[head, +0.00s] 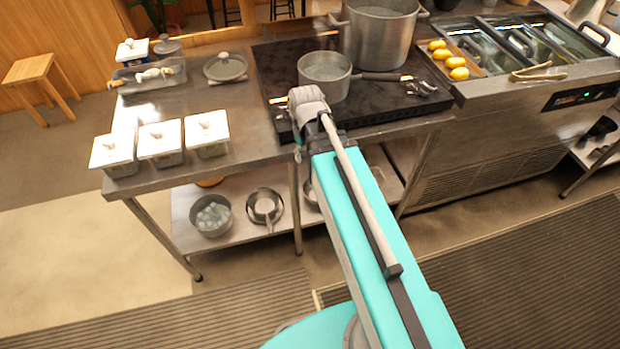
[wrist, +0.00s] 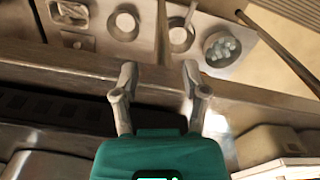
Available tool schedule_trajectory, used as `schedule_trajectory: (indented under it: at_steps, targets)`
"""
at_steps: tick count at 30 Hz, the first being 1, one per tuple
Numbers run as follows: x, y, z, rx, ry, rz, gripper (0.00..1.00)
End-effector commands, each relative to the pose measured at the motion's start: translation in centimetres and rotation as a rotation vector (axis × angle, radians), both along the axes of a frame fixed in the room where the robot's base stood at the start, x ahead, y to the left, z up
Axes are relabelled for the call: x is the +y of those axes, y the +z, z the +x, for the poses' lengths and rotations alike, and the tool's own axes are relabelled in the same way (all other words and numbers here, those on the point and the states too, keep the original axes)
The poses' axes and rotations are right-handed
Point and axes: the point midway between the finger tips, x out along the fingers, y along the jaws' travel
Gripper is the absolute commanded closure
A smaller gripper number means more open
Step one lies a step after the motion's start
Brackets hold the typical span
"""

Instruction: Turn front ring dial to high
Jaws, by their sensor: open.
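The black cooktop (head: 385,106) is set in the steel counter. Small dark and silver dials (head: 423,87) sit at its right side; they are too small to read their settings or tell which is the front ring's. My arm's end is at the cooktop's front left edge, left of the dials and well apart from them. In the head view my arm hides the fingers. In the wrist view my gripper (wrist: 160,78) is open and empty, its fingers apart above the counter's edge (wrist: 235,90). No dial is clear in the wrist view.
A saucepan (head: 326,76) stands on the cooktop, its handle (head: 378,77) pointing right towards the dials. A large pot (head: 379,38) stands behind it. White-lidded containers (head: 160,140) are at the left. Yellow items (head: 449,62) lie right of the cooktop.

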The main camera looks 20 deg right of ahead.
Motion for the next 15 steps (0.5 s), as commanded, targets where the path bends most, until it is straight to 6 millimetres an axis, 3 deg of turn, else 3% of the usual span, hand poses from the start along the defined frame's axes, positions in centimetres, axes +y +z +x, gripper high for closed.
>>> schedule_trajectory:
  at_steps: [15]
  targets:
    - [0.0, -4.6, -2.6, 0.0, -0.179, 0.0, 0.43]
